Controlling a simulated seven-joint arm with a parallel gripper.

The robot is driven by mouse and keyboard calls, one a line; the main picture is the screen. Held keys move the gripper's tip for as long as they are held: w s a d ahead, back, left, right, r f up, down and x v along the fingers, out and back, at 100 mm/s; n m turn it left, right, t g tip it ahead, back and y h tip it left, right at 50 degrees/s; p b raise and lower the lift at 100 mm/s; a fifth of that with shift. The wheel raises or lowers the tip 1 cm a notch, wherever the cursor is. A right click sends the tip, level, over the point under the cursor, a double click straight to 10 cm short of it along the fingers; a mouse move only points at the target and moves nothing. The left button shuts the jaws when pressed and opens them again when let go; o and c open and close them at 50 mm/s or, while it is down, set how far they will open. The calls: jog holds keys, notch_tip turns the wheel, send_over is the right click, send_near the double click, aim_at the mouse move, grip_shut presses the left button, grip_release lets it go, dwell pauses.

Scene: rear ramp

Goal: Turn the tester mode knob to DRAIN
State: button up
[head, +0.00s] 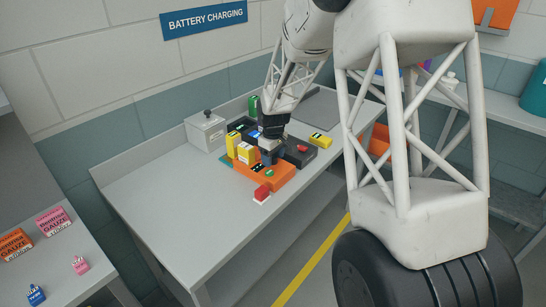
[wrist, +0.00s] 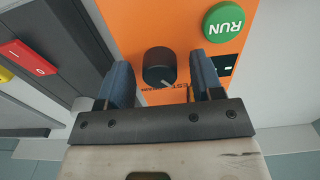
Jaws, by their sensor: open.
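The tester is an orange box, seen in the head view (head: 278,181) and in the wrist view (wrist: 125,22). Its black mode knob (wrist: 159,66) has a pale pointer line aimed toward the lower right in the wrist view. Lettering below the knob is partly hidden by my gripper, and I cannot read a DRAIN mark. My gripper (wrist: 160,78) is open, with one blue finger on each side of the knob and a visible gap on both sides. In the head view my gripper (head: 268,155) is over the tester and hides the knob.
A green RUN button (wrist: 224,21) is close to the right finger. A red rocker switch (wrist: 28,57) is on a dark unit at left. Yellow batteries (head: 246,153) and a grey box (head: 206,131) stand nearby. The bench's left part (head: 165,200) is clear.

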jog(key=c, duration=0.9)
jog(key=shift+m, duration=0.4)
jog(key=m, duration=1.3)
dwell(0.3)
jog(key=o, duration=0.9)
